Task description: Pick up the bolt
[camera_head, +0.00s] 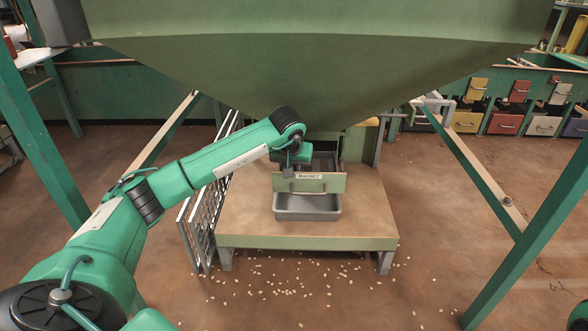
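My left arm reaches in from the left to the middle. Its gripper (290,172) is small and dark here, at the top edge of the green drawer front (318,184) marked "MAGNET". I cannot tell whether its fingers are open or shut, or whether they touch the drawer. I cannot make out a bolt; the inside of the drawer (324,161) is dark and partly covered by my gripper and the drawer front. My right gripper is not in view.
A grey tray (307,213) sits below the drawer front on a wooden platform (365,215). A large green hopper (310,75) hangs overhead. Green posts (540,225) flank the platform. Wire racks (208,205) lean at its left. Nuts (300,290) litter the floor in front.

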